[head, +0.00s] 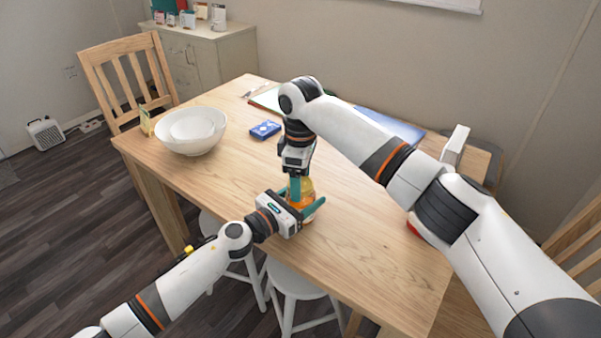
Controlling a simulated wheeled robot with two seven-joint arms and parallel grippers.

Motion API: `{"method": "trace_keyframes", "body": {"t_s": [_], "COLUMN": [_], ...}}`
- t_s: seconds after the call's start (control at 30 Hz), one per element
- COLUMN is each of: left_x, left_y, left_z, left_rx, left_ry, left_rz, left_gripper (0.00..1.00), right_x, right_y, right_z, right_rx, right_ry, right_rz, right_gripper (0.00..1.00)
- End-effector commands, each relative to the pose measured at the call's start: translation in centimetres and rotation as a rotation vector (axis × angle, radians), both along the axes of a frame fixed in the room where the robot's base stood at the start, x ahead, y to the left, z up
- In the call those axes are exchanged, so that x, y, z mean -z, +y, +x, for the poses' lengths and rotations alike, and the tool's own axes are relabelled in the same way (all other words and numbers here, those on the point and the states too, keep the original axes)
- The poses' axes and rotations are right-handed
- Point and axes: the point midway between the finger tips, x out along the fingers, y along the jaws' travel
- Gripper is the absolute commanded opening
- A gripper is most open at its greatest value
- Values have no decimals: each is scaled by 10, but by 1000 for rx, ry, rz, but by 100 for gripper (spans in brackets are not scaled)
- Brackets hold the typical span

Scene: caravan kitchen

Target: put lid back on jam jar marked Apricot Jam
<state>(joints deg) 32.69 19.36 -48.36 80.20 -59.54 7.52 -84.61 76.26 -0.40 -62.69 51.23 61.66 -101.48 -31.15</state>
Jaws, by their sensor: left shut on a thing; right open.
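A jar with orange contents (307,187) stands on the wooden table near its front edge. My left gripper (306,204) reaches it from the front left, with its teal fingers shut around the jar. My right gripper (296,184) points down directly above and against the near side of the jar top, and it is open. The jar's mouth and any lid are hidden by my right gripper. The label cannot be read at this size.
The wooden table (370,250) is clear at its front right. White bowls (192,130) stand at the left, with a blue box (265,130) near the middle. A blue folder (393,127) lies at the back. A red thing (411,229) is partly hidden by my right arm. White stools (297,281) stand below.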

Motion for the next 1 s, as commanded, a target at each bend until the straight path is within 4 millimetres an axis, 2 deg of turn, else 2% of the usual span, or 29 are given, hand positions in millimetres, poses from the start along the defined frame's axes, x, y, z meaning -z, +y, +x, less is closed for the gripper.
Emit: {"method": "trace_keyframes", "body": {"t_s": [0.1, 0.3, 0.37, 0.4, 0.57, 0.8, 0.97, 1.0], "left_x": [1, 1, 1, 1, 1, 1, 1, 1], "left_y": [0, 0, 0, 0, 0, 0, 0, 0], "left_z": [0, 0, 0, 0, 0, -1, -1, -1], "left_rx": [1, 1, 1, 1, 1, 1, 1, 1], "left_ry": [1, 1, 1, 1, 1, 0, 0, 0], "left_rz": [1, 1, 1, 1, 2, 1, 1, 1], "left_gripper": [0, 0, 0, 0, 0, 0, 0, 0], "right_x": [0, 0, 0, 0, 0, 0, -1, -1], "right_y": [0, 0, 0, 0, 0, 1, 0, 0], "right_z": [0, 0, 0, 0, 0, 0, 0, 0], "right_rx": [0, 0, 0, 0, 44, 433, 432, 431], "right_ry": [0, 0, 0, -1, -1, 0, -2, -2], "right_rz": [0, 0, 0, 0, 1, 3, 1, 2], "right_gripper": [70, 38, 28, 26, 26, 26, 26, 60]}}
